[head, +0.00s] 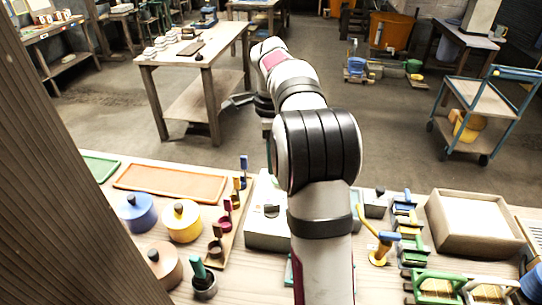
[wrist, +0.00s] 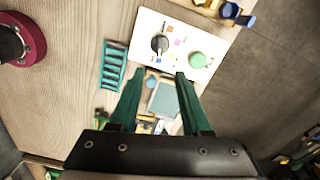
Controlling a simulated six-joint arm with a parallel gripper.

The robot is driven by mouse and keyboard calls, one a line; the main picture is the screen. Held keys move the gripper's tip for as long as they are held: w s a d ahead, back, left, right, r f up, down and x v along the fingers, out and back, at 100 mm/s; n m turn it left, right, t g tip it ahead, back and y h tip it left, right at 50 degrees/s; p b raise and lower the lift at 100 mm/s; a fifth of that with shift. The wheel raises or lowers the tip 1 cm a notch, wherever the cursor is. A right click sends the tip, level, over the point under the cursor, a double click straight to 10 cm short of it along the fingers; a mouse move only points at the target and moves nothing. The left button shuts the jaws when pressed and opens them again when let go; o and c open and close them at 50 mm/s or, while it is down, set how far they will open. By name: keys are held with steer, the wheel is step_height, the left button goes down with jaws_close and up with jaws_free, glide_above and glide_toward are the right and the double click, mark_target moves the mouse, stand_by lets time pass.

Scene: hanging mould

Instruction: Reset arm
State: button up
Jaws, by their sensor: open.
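My gripper (wrist: 160,74) shows in the wrist view as two dark green fingers, spread apart with nothing held between their tips. A white panel (wrist: 204,34) lies beyond the fingertips. It carries a black knob (wrist: 159,44) and a round green button (wrist: 197,60). A grey-teal square (wrist: 163,100) shows lower down through the gap between the fingers. In the head view my arm rises from the bench and bends away over the room; its gripper cannot be made out clearly there. The arm partly hides a pale box (head: 262,232) on the bench.
In the wrist view, a teal slotted rack (wrist: 113,66) lies left of the fingers. In the head view, blue (head: 138,212) and yellow (head: 182,221) lidded pots, an orange tray (head: 170,182) and a sand-coloured box (head: 437,226) stand on the bench. A wooden table (head: 160,65) stands beyond.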

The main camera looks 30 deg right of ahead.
stand_by(0.3)
steer(key=s+a+r+n, duration=0.3)
steer(key=s+a+n, duration=0.55)
steer(key=a, duration=0.55)
steer(key=s+a+f+n+y, duration=0.1)
steer(key=s+a+f+n, duration=0.2)
steer(key=s, duration=0.6)
steer(key=s+a+f+n, duration=0.4)
steer(key=s+a+n, duration=0.3)
steer(key=s, duration=0.3)
steer(key=shift+s+y, duration=0.25)
steer(key=shift+y, duration=0.15)
